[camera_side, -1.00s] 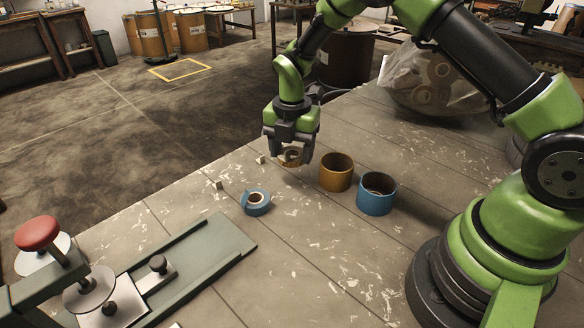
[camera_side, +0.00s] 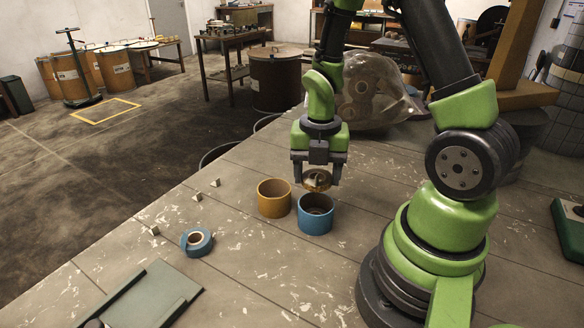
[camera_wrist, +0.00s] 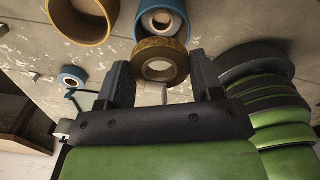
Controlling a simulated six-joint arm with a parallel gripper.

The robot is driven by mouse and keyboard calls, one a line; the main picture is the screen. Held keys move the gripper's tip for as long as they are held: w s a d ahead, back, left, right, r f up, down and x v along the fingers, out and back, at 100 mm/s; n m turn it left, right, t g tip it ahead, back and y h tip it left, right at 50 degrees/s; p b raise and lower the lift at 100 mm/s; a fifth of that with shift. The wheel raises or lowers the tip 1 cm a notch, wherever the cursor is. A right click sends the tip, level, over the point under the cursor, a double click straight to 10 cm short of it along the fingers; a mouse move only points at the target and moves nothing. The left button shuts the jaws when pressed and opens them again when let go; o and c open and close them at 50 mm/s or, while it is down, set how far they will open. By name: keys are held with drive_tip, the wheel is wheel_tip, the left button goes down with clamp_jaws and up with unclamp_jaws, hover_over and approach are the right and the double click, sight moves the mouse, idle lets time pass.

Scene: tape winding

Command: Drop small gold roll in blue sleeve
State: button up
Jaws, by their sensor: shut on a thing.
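My gripper (camera_side: 318,181) is shut on a small gold roll (camera_side: 317,178) with a pale core. It holds the roll above the blue sleeve (camera_side: 315,220), an open upright cylinder on the table. In the wrist view the gold roll (camera_wrist: 160,67) sits between my fingertips (camera_wrist: 163,80), overlapping the near edge of the blue sleeve (camera_wrist: 142,17). A roll with a white core (camera_wrist: 161,22) lies inside the blue sleeve. The gap between the gold roll and the sleeve's rim is hard to judge.
A gold sleeve (camera_side: 274,200) stands just left of the blue sleeve. A blue tape roll (camera_side: 197,242) lies on the table further left. Several small pale blocks (camera_side: 197,197) lie near the table edge. A green metal plate (camera_side: 150,298) is at the front left.

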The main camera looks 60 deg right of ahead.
sight(317, 191)
drive_tip(key=shift+s+f, duration=0.1)
drive_tip(key=shift+f, duration=2.1)
drive_tip(key=o, duration=1.2)
drive_tip(key=shift+c, duration=0.2)
drive_tip(key=shift+r, duration=2.95)
